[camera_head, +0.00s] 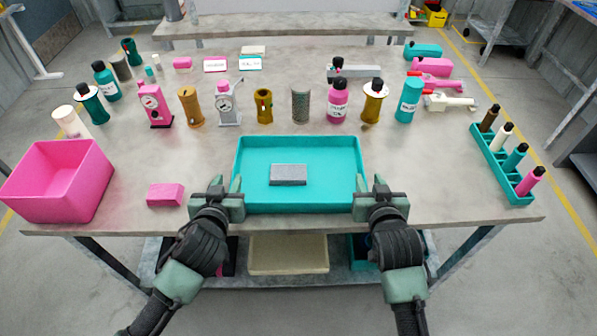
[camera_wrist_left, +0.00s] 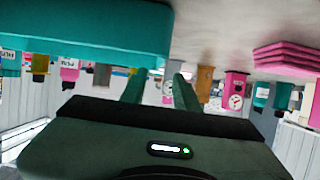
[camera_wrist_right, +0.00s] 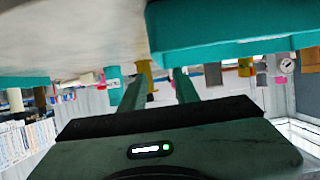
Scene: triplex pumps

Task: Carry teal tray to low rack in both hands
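The teal tray (camera_head: 300,208) lies flat on the table near its front edge, with a grey block (camera_head: 288,175) in it. My left gripper (camera_head: 225,184) is at the tray's left side, fingers apart. My right gripper (camera_head: 371,183) is at its right side, fingers apart. In the left wrist view the tray (camera_wrist_left: 80,35) ends between the finger directions, and likewise the tray (camera_wrist_right: 230,30) in the right wrist view. I cannot tell whether the fingers straddle the walls. I cannot tell which piece of furniture is the low rack.
A pink bin (camera_head: 58,182) and pink block (camera_head: 165,195) stand left of the tray. A teal holder with bottles (camera_head: 492,158) is at the right. Several pumps and bottles line the table behind. Under the table a shelf holds a beige tray (camera_head: 289,254). A low bench (camera_head: 290,26) stands beyond.

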